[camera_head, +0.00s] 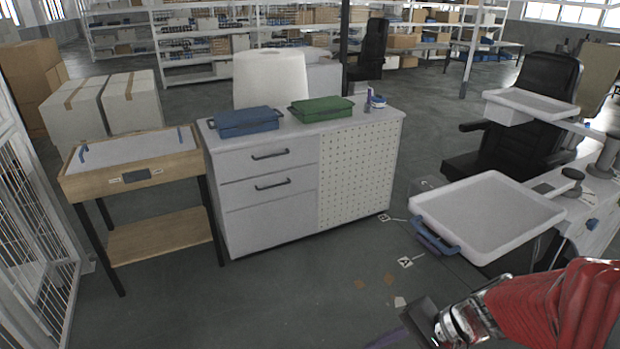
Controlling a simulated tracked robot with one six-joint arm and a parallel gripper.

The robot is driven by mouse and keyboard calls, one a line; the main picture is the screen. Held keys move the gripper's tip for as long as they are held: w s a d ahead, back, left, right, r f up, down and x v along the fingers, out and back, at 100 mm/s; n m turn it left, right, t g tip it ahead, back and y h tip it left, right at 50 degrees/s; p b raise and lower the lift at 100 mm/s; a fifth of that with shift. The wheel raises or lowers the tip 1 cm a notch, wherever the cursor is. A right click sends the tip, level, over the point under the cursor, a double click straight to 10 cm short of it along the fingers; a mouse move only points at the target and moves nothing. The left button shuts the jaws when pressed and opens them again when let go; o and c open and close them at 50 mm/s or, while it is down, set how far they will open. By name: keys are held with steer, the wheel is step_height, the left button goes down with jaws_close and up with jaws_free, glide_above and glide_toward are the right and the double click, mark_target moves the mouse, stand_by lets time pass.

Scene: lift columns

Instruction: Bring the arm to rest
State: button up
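My red arm (565,305) reaches in from the lower right corner. Its dark end, my gripper (420,322), is low at the bottom edge, over the grey floor and in front of the white tray (487,205) on the right. The fingers are partly cut off and too unclear to show whether they are open or shut. I see no object clearly held.
A white drawer cabinet (262,206) stands in the middle, with a blue case (247,121) and a green case (321,109) on top. A wooden stand (155,240) is at the left. A black chair (520,130) is behind the tray. The floor before the cabinet is mostly clear.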

steer(key=s+d+r+n+h, duration=0.3)
steer(key=d+r+n+h, duration=0.25)
steer(key=r+h, duration=0.2)
steer(key=a+r+n+t, duration=0.3)
steer(key=a+r, duration=0.1)
steer(key=r, duration=0.3)
steer(key=shift+s+a+t, duration=0.25)
steer(key=shift+s+t, duration=0.05)
steer(key=shift+s, duration=0.15)
